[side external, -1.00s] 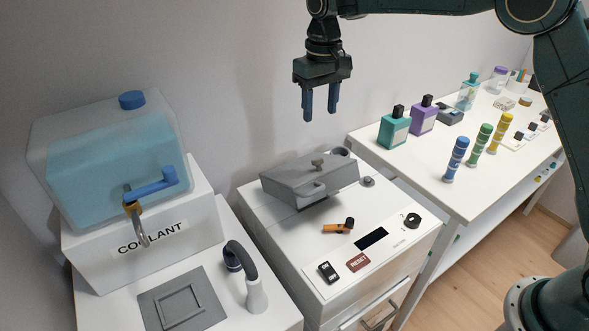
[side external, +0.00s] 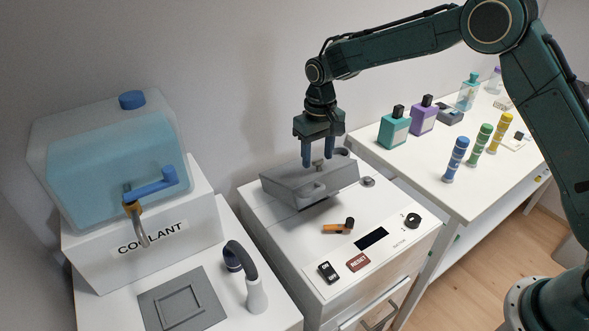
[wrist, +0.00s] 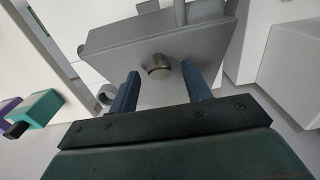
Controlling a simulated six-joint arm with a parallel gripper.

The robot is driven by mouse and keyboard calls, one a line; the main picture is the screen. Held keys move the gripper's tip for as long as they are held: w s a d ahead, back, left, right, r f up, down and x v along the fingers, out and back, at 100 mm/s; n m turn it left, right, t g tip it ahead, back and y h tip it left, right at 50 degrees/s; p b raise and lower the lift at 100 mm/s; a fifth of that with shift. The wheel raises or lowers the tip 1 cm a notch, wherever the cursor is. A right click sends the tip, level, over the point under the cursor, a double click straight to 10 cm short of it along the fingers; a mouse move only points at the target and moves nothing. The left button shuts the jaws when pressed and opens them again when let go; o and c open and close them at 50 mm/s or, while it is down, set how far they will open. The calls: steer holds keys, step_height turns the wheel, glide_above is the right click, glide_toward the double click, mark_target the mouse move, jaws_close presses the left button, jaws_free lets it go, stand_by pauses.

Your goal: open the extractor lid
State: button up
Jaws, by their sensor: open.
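The extractor lid (side external: 300,183) is a grey, box-like cover on top of the white machine. It appears slightly tilted, and a handle shows on its front face. A small metal knob (wrist: 159,67) stands on the lid's top. My gripper (side external: 320,165) is open, pointing down above the lid, with its blue fingers on either side of the knob. In the wrist view the two fingers (wrist: 160,85) flank the knob with a gap on each side. Whether a finger touches the lid cannot be told.
The white machine (side external: 265,218) carries an orange-and-black lever (side external: 338,227), a red reset button (side external: 358,263), an on/off switch (side external: 327,271) and a black dial (side external: 412,220). A coolant tank (side external: 120,170) stands left. Bottles and several coloured tubes stand on the right table (side external: 420,165).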

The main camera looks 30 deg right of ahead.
steer(key=shift+f, duration=0.2)
jaws_close()
steer(key=shift+w+r, duration=0.35)
steer(key=shift+r, duration=0.1)
stand_by(0.8)
steer(key=shift+w+r, duration=0.5)
steer(key=w+r, duration=0.4)
steer(key=w, duration=0.4)
steer(key=shift+w, duration=0.4)
steer(key=shift+w+r, duration=0.1)
stand_by(0.7)
